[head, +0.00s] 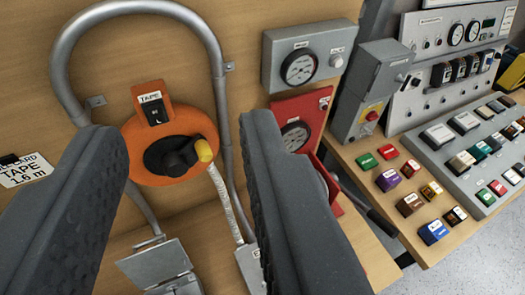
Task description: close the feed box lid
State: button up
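My gripper (180,132) is open, its two dark ribbed fingers wide apart at the left and the centre, with nothing held between them. No label that I can read says "feed box", so I cannot tell for sure which thing it is. A small grey metal box with a tilted flap (157,262) is low on the wooden board, between the fingers in the picture. A second grey metal part (250,262) is beside it, partly hidden by the right finger. A grey box with a red button (372,90) stands at the right.
A bent grey pipe (140,8) arches around an orange tape reel (150,180) with a yellow knob. A grey gauge box (310,55) and a red gauge box (305,107) are on the board. Coloured blocks (388,180) and a switch panel (480,150) fill the right bench.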

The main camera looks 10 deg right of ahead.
aim_at(147, 268)
jog(key=u, duration=0.5)
jog(key=k, duration=0.85)
